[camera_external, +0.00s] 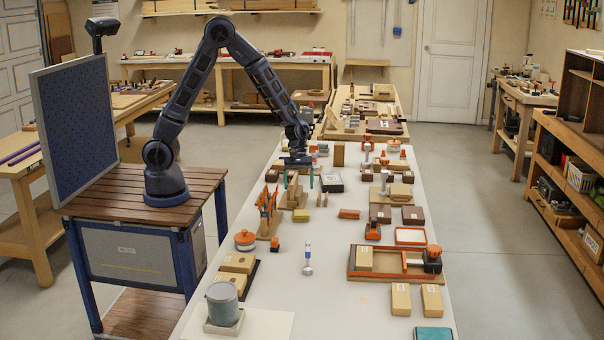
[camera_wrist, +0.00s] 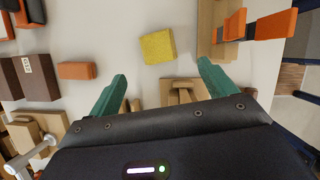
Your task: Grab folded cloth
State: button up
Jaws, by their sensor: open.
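My gripper (camera_external: 298,180) is open and empty above the white bench, with its jaws pointing down. Its two teal fingers (camera_wrist: 162,71) show in the wrist view. A small yellow, rough-surfaced block-like piece (camera_wrist: 158,46) lies flat beyond the fingertips, apart from them; in the external view it (camera_external: 299,215) lies nearer the camera than the gripper. A flat teal piece (camera_external: 434,333), possibly the folded cloth, lies at the near right of the bench, cut by the frame's bottom edge and far from my gripper. I cannot tell for sure which piece is cloth.
A wooden stand with orange clamps (camera_external: 267,205) stands left of the yellow piece. An orange block (camera_external: 349,214) lies to its right. Wooden pieces (camera_wrist: 183,92) sit just below the fingers. A wooden tray (camera_external: 376,275) and grey canister (camera_external: 222,303) are nearer. Bench around the metal-tipped tool (camera_external: 308,262) is clear.

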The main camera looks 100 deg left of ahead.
aim_at(300, 212)
jog(key=shift+x, duration=5.7)
jog(key=shift+a+f, duration=0.1)
jog(key=shift+a, duration=0.1)
jog(key=shift+c, duration=0.4)
jog(key=c, duration=1)
